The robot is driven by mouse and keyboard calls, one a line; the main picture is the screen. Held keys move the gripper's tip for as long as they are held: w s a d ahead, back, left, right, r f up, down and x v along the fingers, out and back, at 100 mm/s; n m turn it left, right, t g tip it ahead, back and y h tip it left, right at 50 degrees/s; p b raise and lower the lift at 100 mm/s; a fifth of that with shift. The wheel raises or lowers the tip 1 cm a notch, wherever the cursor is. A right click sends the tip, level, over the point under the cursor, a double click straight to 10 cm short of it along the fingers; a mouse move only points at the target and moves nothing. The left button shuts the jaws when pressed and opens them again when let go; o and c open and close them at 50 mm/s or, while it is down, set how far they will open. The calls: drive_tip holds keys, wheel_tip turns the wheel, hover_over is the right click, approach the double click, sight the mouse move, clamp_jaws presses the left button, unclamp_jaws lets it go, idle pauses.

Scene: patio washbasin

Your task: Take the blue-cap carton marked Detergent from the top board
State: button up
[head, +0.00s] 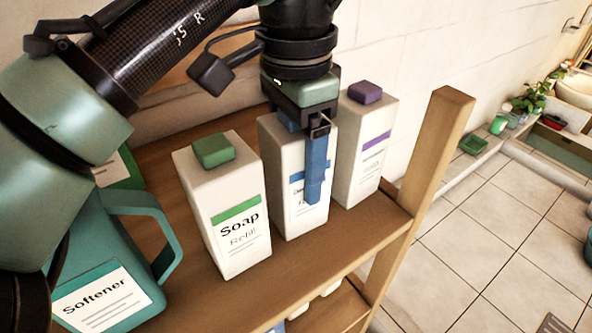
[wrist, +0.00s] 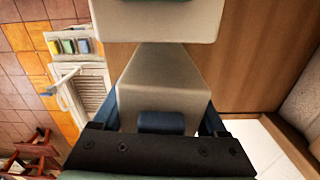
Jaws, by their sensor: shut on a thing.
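The blue-label carton (head: 289,213) is white and upright in the middle of a row on the wooden top board (head: 345,240). Its label is mostly covered by my finger. My gripper (head: 306,170) reaches down over it from above, shut with one blue finger on its front face; the other finger is hidden behind it. In the wrist view the carton (wrist: 165,82) sits between both fingers, its blue cap (wrist: 160,122) close under the palm. Its base appears at board level; I see no clear gap.
A green-cap Soap Refill carton (head: 222,190) stands close on the left, a purple-label carton (head: 362,155) close on the right. A teal Softener jug (head: 110,250) stands at the left, partly behind my arm. A wooden post (head: 437,140) rises at the board's right end.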

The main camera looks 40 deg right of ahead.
clamp_jaws()
drive_tip(key=shift+r, duration=0.1)
